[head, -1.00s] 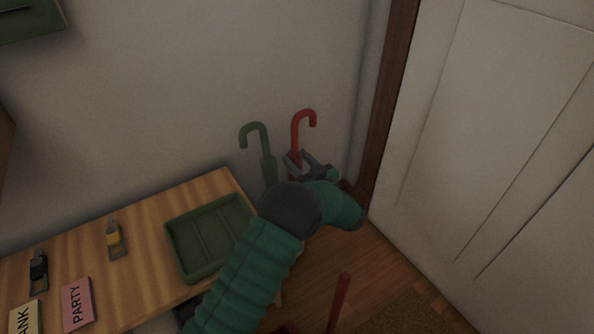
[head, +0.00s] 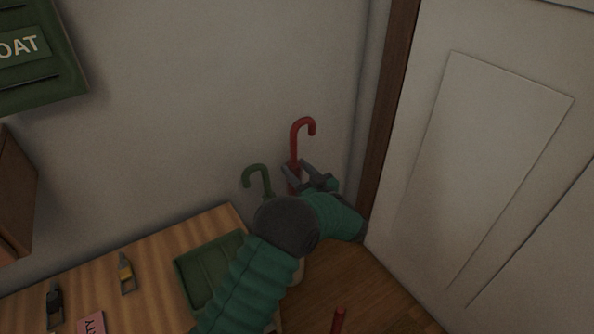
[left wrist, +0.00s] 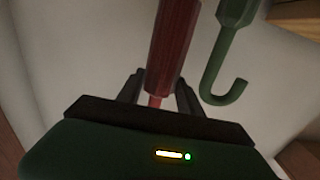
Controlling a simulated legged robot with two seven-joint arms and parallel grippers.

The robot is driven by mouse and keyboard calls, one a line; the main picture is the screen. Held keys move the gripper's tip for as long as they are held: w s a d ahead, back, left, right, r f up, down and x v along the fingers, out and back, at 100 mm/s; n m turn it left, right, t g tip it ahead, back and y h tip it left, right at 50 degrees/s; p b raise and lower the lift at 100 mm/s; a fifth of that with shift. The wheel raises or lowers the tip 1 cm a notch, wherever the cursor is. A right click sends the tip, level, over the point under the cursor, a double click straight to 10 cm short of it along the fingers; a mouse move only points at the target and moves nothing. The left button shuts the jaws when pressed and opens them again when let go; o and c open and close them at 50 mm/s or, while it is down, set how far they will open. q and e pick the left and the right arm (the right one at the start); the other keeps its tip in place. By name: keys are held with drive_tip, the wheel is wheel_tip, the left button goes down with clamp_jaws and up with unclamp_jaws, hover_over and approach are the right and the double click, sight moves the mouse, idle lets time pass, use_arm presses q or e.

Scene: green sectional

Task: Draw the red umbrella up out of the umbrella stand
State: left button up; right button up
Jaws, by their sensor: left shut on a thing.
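The red umbrella (head: 294,155) stands near the wall corner, its hooked handle up and well above the green umbrella's hook. My left gripper (head: 308,178) is shut on it below the hook. In the left wrist view the red umbrella (left wrist: 173,45) runs between the two fingers of my left gripper (left wrist: 160,92), its wider folded part beyond them. The green umbrella (head: 258,172) stands just left of it; its hook also shows in the left wrist view (left wrist: 225,85), apart from the fingers. My right gripper is not in view.
A wooden table (head: 85,275) with a green tray (head: 205,262) lies left of my arm. A brown door frame (head: 387,125) and a pale door (head: 490,150) are close on the right. A red rod end (head: 338,318) shows at the bottom. The wall above the umbrellas is clear.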

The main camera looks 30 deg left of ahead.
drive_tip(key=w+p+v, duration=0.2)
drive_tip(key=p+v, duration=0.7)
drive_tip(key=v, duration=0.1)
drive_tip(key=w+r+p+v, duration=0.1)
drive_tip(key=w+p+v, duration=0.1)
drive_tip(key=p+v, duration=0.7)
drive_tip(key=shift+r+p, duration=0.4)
drive_tip(key=shift+p, duration=0.3)
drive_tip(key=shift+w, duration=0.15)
